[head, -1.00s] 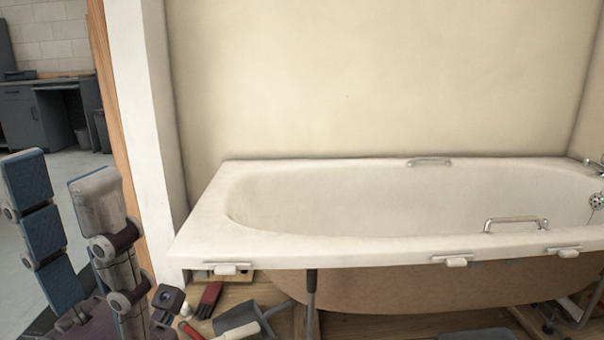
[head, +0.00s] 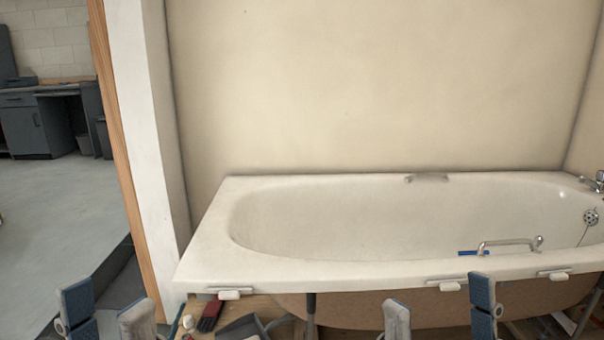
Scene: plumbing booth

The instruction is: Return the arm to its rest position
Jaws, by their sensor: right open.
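My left gripper (head: 108,314) shows at the bottom left edge, with its two blue-and-grey fingers upright and apart. Nothing shows between them. My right gripper (head: 440,312) shows at the bottom, right of centre, with its fingers spread wide and empty. It stands in front of the bathtub's near side. Only the finger ends show; both wrists and arms are below the picture.
The white bathtub (head: 225,262) fills the middle and right, with a metal grab handle (head: 510,243) and a small blue item (head: 473,253) inside. A red brush (head: 211,316) and a grey dustpan (head: 255,324) lie below its left end. Open floor (head: 60,220) lies left.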

